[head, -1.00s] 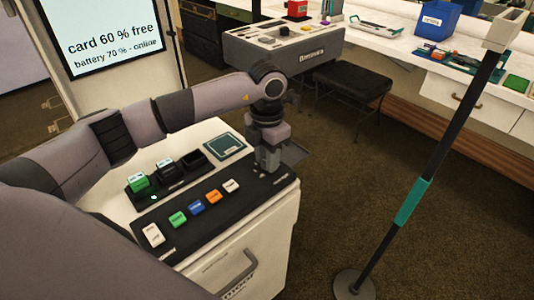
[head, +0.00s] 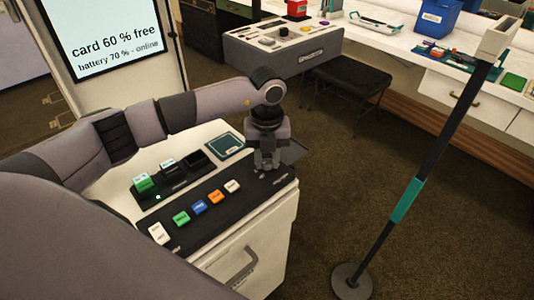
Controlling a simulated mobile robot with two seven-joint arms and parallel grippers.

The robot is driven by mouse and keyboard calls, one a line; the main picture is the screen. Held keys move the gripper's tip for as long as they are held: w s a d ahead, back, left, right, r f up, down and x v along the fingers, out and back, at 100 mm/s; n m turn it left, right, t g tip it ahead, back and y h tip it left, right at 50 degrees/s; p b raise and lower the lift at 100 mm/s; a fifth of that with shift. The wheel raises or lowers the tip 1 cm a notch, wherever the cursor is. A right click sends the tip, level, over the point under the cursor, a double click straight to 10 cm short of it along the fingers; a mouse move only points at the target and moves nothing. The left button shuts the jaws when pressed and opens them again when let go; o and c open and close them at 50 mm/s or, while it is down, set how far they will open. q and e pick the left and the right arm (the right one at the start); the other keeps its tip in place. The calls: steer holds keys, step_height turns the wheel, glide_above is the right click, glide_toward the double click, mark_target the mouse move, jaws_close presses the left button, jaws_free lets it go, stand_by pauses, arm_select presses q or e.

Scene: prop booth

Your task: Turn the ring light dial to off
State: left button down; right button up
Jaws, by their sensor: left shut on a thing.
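My left gripper (head: 266,166) points down at the far right end of the black control panel (head: 215,218) on the white cabinet. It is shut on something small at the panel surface. The fingers hide most of that thing, so I cannot make out the ring light dial or its setting. My right gripper is not in view.
The panel has a row of coloured buttons, including a green one (head: 181,218) and an orange one (head: 216,197). Behind it are dark holders, one with a green block (head: 144,183). A screen (head: 108,35) stands behind. A post (head: 420,175) stands on open floor at right.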

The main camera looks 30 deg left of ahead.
mark_target(267, 162)
arm_select(q)
steer(key=n, duration=0.2)
steer(key=n+p, duration=0.1)
steer(key=shift+r+n, duration=0.2)
steer(key=shift+n, duration=0.2)
steer(key=shift+w+n+p, duration=0.1)
steer(key=shift+n+p, duration=0.85)
steer(key=shift+n, duration=0.95)
steer(key=shift+f, duration=0.1)
steer(key=c, duration=0.8)
jaws_free()
step_height(267, 162, up, 7)
steer(key=shift+r, duration=0.1)
